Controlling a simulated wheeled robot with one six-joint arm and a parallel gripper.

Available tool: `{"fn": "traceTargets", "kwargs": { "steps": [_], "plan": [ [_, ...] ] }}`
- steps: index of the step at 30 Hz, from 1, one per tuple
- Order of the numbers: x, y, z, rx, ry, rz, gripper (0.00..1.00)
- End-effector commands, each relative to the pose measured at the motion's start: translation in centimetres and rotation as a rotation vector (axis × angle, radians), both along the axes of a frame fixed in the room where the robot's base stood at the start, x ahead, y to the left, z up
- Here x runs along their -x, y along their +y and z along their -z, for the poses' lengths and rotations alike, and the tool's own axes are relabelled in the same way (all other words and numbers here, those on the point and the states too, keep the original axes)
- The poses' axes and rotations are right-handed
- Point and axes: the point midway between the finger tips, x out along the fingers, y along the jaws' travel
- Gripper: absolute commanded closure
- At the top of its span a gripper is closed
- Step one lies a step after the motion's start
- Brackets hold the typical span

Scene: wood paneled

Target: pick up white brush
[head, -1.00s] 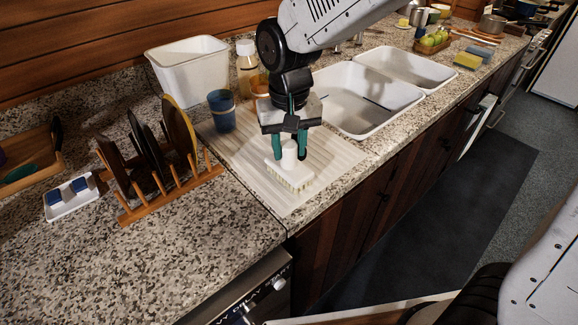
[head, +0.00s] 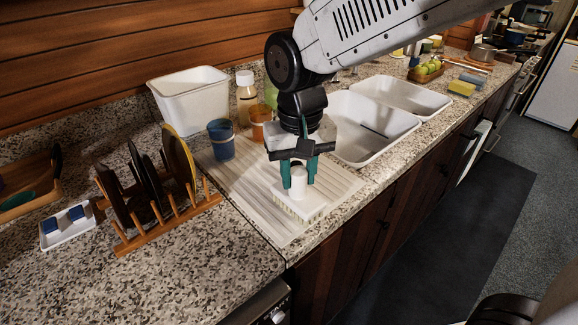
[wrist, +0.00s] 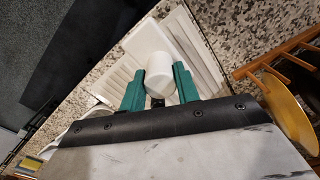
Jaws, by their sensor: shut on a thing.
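The white brush (head: 299,203) has an upright white knob handle and pale bristles below its block. It is over the ribbed drying mat beside the sink; whether its bristles touch the mat, I cannot tell. My gripper (head: 299,183) points down with its green fingers on both sides of the handle, shut on it. In the wrist view, the round white handle (wrist: 160,68) sits between the green fingertips (wrist: 158,85), and the brush's block shows behind it. The far side of the brush is hidden.
The drying mat (head: 240,180) also holds a blue cup (head: 221,139) and an orange cup (head: 261,122). A wooden plate rack (head: 165,222) stands left, a white bin (head: 190,105) behind. The white sink (head: 360,140) lies right. The front counter (head: 190,270) is clear.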

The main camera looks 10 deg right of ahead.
Motion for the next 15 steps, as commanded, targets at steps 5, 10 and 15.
{"fn": "traceTargets", "kwargs": {
  "steps": [5, 10, 15],
  "plan": [
    [4.6, -1.6, -0.5, -0.002, -0.004, -0.002, 1.0],
    [7.9, -2.7, -0.8, -0.001, -0.003, -0.001, 1.0],
    [9.9, -3.5, -1.0, 0.0, -0.001, 0.0, 1.0]
  ]
}}
